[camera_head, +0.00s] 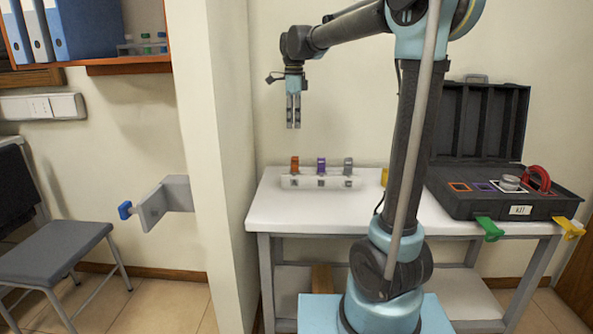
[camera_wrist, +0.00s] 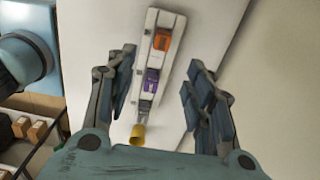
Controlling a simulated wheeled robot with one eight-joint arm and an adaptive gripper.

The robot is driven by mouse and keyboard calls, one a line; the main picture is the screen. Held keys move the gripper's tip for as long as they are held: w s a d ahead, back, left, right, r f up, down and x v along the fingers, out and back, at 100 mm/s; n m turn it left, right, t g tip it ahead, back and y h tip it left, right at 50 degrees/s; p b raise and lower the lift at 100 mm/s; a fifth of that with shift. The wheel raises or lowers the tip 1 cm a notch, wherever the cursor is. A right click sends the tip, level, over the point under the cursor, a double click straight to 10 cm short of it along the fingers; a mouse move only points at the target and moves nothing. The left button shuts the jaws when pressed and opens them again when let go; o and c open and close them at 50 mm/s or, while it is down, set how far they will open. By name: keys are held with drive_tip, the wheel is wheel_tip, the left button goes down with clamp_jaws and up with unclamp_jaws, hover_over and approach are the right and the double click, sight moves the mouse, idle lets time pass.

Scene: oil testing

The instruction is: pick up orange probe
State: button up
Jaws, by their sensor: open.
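The orange probe (camera_head: 294,165) stands at the left end of a white rack (camera_head: 334,184) on the white table. It also shows in the wrist view (camera_wrist: 162,40), at the top end of the rack. The purple probe (camera_head: 321,165) is in the middle and the grey probe (camera_head: 348,166) at the right end. My gripper (camera_head: 293,126) points down above the table, above the orange probe and apart from it. In the wrist view the two fingers (camera_wrist: 160,85) are spread wide with nothing between them at their height; the rack is seen below.
An open black case (camera_head: 490,208) with coloured slots and a red cable (camera_head: 538,180) sits at the table's right. A yellow object (camera_head: 385,177) stands right of the rack. A wall edge (camera_head: 220,150) rises left of the table. The table around the rack is mostly clear.

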sight(295, 157)
drive_tip(key=f, duration=1.7)
drive_tip(key=shift+w+d+f, duration=0.1)
drive_tip(key=shift+w+f, duration=0.1)
drive_tip(key=shift+w, duration=0.1)
clamp_jaws()
